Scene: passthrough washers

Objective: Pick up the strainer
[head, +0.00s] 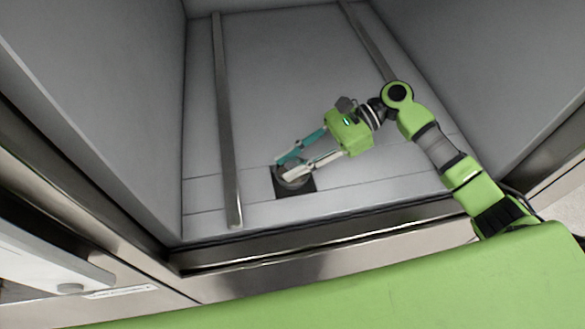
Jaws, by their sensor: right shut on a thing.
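The strainer (292,182) is a small round grey metal piece at the dark square opening in the washer floor. My right gripper (286,169) reaches down to it from the upper right, with one teal finger and one pale finger. The fingers are shut on the strainer and partly cover it. I cannot tell whether the strainer is lifted clear of the opening. My left gripper is not in the head view.
The dark square opening (308,186) lies in the grey washer floor. Metal rails (226,120) and (368,40) run along the floor on both sides. Tall grey walls close in left and right. A metal sill (330,241) crosses the front.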

